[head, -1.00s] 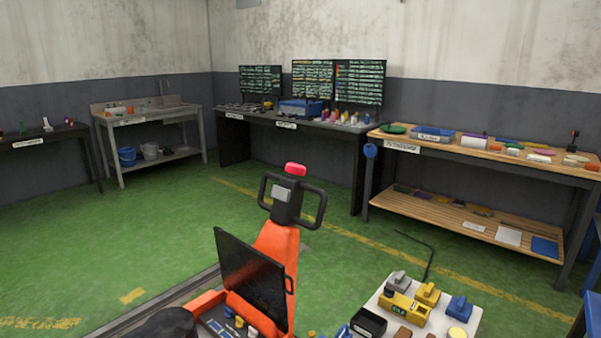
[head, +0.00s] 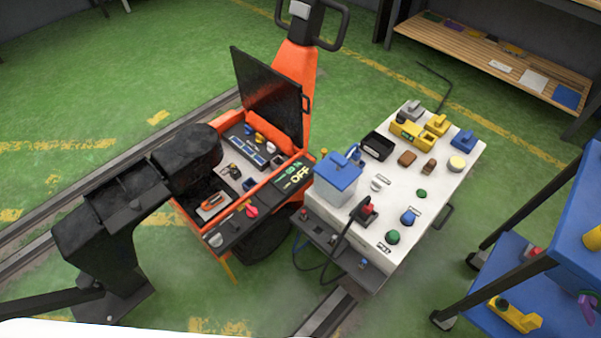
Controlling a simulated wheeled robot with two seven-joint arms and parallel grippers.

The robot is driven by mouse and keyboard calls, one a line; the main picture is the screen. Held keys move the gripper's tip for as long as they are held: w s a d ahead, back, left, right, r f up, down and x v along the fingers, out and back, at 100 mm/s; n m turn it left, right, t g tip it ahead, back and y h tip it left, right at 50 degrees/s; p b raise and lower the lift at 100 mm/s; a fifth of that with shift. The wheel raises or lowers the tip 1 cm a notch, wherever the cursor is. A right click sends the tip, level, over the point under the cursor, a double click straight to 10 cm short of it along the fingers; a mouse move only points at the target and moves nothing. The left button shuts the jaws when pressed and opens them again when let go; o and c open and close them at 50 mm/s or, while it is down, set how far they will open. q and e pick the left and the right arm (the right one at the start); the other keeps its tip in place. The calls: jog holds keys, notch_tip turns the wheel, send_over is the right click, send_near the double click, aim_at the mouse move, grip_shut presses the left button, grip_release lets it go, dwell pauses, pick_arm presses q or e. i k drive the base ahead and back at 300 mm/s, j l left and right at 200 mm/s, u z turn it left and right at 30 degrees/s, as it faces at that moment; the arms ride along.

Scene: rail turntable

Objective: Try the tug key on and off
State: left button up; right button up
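The orange tug (head: 292,62) stands at the centre with its black lid (head: 268,95) raised. Its display (head: 295,174) shows green figures, hard to read, and the word OFF. The panel along its near edge carries a red knob-like part (head: 251,211) and a pale one (head: 216,240). I cannot tell which part is the key. The open compartment holds several small parts and an orange-and-grey piece (head: 211,203). Neither gripper's fingertips show. A black jointed shape covers the compartment's left side.
A white-topped cart (head: 440,195) stands right of the tug, bearing a blue-lidded box (head: 338,172), a black bin (head: 377,146) and several yellow, blue and brown pieces. A blue shelf cart (head: 510,277) is at lower right. A rail (head: 50,261) crosses the green floor, which is clear at upper left.

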aim_at(216, 242)
jog(key=u, duration=1.05)
